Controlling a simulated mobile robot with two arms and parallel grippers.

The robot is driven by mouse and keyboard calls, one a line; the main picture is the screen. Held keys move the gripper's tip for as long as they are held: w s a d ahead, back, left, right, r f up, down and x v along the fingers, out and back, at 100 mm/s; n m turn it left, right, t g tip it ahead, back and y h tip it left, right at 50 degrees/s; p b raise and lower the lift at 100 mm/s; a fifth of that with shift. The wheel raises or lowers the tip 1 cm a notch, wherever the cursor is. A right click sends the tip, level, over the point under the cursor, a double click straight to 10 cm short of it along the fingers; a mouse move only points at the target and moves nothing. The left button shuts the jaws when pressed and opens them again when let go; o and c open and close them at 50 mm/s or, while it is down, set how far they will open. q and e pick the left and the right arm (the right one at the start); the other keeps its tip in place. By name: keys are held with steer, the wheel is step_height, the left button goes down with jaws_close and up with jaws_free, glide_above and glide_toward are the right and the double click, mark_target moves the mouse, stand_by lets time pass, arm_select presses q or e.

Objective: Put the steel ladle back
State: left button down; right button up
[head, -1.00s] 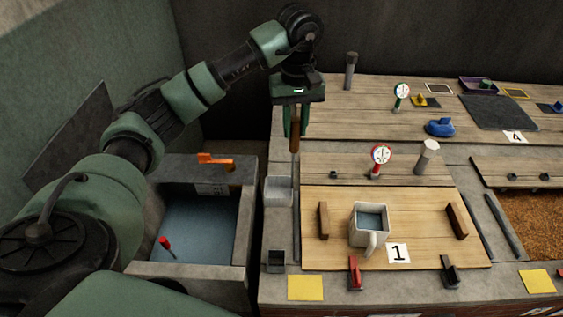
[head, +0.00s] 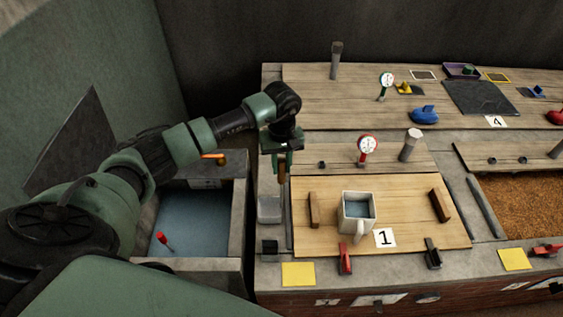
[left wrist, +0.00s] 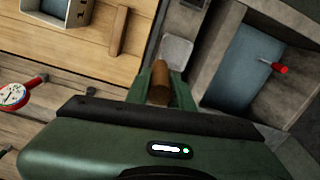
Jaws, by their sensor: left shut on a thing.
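My left gripper (head: 283,163) is shut on the brown wooden handle (head: 282,174) of the ladle, which hangs roughly upright. The handle also shows between the fingers in the left wrist view (left wrist: 160,84). The ladle's steel lower part cannot be made out in either view now. A small grey square holder (head: 269,209) stands at the left edge of the counter, just below and in front of the gripper. It shows beyond the handle in the left wrist view (left wrist: 177,52). Whether the ladle touches it I cannot tell. My right gripper is out of view.
A basin (head: 193,220) with a red-handled tool (head: 163,239) lies to the left. A white mug (head: 357,212) stands on the wooden board (head: 400,230) between two wooden bars. A red gauge (head: 367,147) and a grey cylinder (head: 410,144) stand behind.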

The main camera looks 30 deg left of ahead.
arm_select(q)
steer(key=c, duration=1.2)
jaws_free()
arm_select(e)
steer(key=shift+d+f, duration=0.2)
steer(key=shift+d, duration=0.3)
arm_select(q)
steer(key=shift+r, duration=0.25)
step_height(320, 180, up, 11)
steer(key=b, duration=0.4)
steer(key=shift+f, duration=0.2)
steer(key=shift+r, duration=0.55)
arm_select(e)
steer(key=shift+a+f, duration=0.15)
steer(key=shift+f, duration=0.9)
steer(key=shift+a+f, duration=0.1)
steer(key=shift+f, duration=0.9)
